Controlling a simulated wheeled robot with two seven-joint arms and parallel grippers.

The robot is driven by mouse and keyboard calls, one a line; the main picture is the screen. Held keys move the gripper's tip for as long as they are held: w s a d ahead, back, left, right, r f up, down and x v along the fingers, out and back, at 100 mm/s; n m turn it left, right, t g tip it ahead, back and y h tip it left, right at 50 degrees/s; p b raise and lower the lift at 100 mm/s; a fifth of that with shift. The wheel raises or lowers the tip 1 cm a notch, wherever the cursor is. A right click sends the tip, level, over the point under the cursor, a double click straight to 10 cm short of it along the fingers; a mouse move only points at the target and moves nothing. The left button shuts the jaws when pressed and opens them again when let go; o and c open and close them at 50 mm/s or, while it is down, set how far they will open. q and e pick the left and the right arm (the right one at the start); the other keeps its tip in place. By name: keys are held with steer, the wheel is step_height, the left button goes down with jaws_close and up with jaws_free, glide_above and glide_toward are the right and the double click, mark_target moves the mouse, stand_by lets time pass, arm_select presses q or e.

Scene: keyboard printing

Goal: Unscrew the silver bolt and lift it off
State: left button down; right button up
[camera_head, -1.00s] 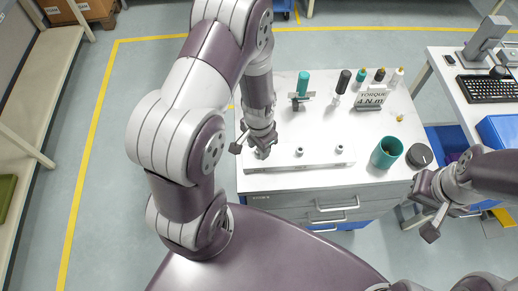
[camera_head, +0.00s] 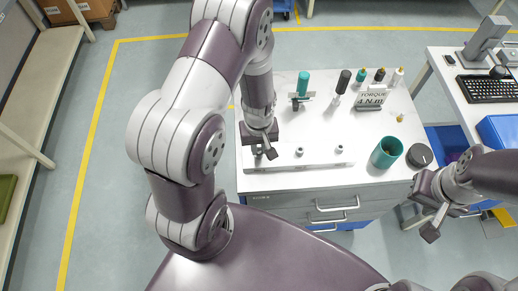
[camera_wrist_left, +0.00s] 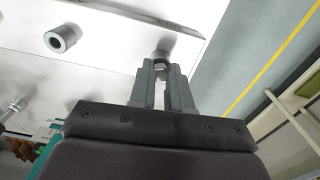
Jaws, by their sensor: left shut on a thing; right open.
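My left gripper (camera_head: 263,150) points down at the left end of a long white bar (camera_head: 318,165) on the white bench. In the left wrist view the fingers (camera_wrist_left: 165,75) are shut on a silver bolt (camera_wrist_left: 161,56), whose rounded end shows between the tips. Whether its lower end is still in the bar is hidden. Two more silver bolts stand upright on the bar, one in the middle (camera_head: 300,152) and one toward the right end (camera_head: 339,149). A silver bolt (camera_wrist_left: 62,38) also shows in the left wrist view. My right gripper (camera_head: 432,222) is open and empty, right of the bench.
A teal cup (camera_head: 386,153) and a dark round disc (camera_head: 419,155) stand at the bench's right. Behind are a torque sign (camera_head: 371,97) reading 4 N m, a teal-handled tool (camera_head: 303,83) and a black-handled one (camera_head: 343,82). The bench's front middle is clear.

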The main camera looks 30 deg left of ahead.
mark_target(259, 149)
arm_select(q)
steer(key=n, duration=0.7)
steer(key=shift+n, duration=0.3)
steer(key=shift+r+p, duration=1.05)
steer(key=shift+r, duration=0.1)
step_height(259, 149, up, 4)
steer(key=p, duration=0.4)
steer(key=shift+r, duration=0.15)
